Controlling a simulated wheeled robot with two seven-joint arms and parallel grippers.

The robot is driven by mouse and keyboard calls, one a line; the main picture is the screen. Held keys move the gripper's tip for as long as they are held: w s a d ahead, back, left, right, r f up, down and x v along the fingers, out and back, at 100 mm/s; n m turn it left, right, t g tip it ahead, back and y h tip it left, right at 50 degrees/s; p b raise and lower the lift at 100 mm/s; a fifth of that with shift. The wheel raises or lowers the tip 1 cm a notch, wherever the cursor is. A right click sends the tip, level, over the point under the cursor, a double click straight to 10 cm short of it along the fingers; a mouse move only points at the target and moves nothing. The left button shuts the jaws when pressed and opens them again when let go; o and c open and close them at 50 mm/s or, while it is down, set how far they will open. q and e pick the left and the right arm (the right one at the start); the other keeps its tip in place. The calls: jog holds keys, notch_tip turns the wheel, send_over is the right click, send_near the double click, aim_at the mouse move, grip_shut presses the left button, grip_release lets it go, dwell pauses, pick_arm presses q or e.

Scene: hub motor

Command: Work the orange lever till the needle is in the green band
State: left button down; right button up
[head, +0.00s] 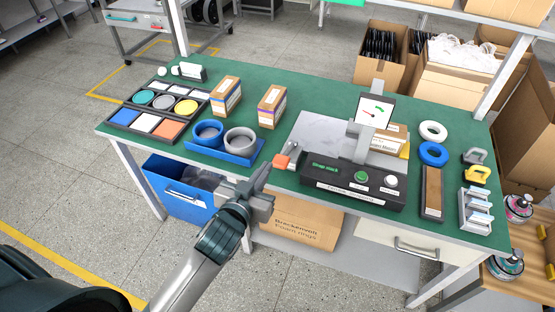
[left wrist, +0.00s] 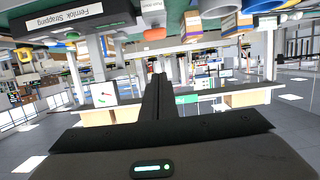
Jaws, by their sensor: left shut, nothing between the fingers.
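The orange lever (head: 283,161) sticks out at the left end of a dark control box (head: 345,192) near the table's front edge. The dial (head: 376,110) stands upright behind the box, with a green band on its face; the needle is too small to read against it. My left gripper (head: 264,178) is shut and empty, just in front of and below the lever, seemingly apart from it. In the left wrist view the shut fingers (left wrist: 158,95) point away, and the orange lever tip (left wrist: 155,33) shows above them. My right gripper is not in view.
Blue and grey rings (head: 239,140) sit in a blue tray left of the lever. Two small cartons (head: 272,107) stand behind. Right of the box lie a brown block (head: 432,192), white and blue rings (head: 433,153) and padlocks. Green tabletop is clear at the back.

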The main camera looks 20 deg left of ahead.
pick_arm(q)
jog(key=p, duration=0.4)
send_over(278, 161)
jog(key=s, duration=0.1)
jog(key=shift+s+d+f, duration=0.1)
jog(key=shift+d+f, duration=0.05)
jog(key=shift+f, duration=0.45)
jog(key=shift+s+d+f, duration=0.1)
jog(key=shift+f, duration=0.45)
notch_tip(278, 161, down, 3)
jog(key=shift+s+r, duration=0.15)
jog(key=shift+f, duration=0.8)
